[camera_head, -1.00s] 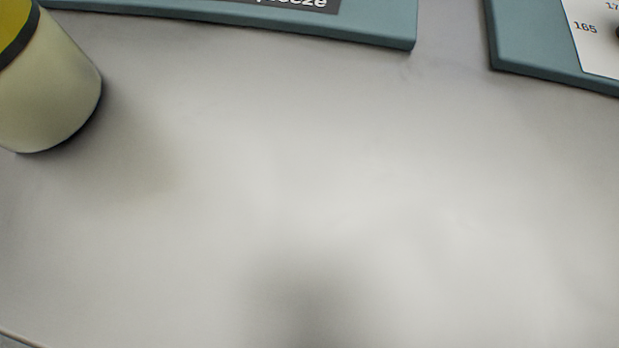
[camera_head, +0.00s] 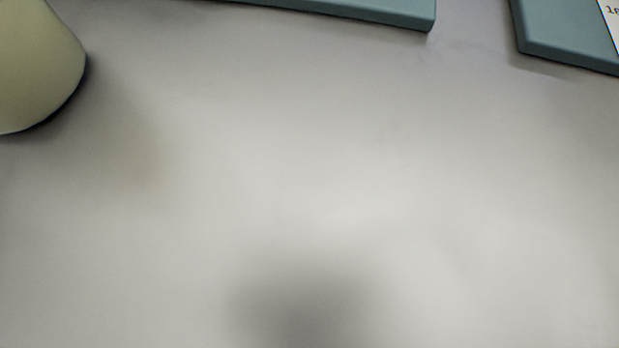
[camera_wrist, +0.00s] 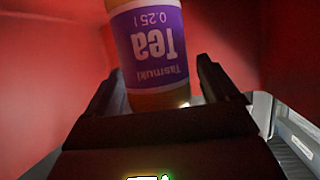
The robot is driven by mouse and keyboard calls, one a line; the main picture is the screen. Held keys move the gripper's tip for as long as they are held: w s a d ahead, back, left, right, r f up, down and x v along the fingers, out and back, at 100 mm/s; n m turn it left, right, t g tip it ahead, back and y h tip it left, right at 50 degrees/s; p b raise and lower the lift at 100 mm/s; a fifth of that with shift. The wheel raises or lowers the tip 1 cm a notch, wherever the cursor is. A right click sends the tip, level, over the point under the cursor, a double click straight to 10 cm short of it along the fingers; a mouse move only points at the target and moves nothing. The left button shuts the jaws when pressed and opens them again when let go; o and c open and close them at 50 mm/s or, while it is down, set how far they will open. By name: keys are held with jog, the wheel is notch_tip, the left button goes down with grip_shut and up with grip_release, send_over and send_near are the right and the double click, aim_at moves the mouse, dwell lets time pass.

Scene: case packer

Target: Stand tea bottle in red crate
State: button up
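The tea bottle (camera_wrist: 155,50) shows in the wrist view with orange contents and a purple label reading "Tasmuki Tea 0.25 l", upside down in the picture. It lies between the two dark fingers of my gripper (camera_wrist: 160,75). A narrow gap shows between the bottle and the right finger; on the left they look close, and I cannot tell whether they touch. The bottle's neck end is hidden behind my gripper's dark crossbar. Blurred red walls (camera_wrist: 50,75) stand on both sides, likely of the red crate. The head view shows neither the tea bottle nor my gripper.
In the head view, a pale green cylindrical thing (camera_head: 35,65) is cut off at the upper left. Blue-green panels (camera_head: 390,10) edge the top of the pale surface (camera_head: 330,180), which is otherwise clear. A grey object (camera_wrist: 295,135) shows at the wrist view's lower right.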

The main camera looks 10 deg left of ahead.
jog(key=p+v, duration=0.2)
jog(key=v, duration=1)
jog(key=shift+r+p, duration=0.2)
jog(key=shift+p, duration=0.2)
jog(key=shift+r, duration=0.1)
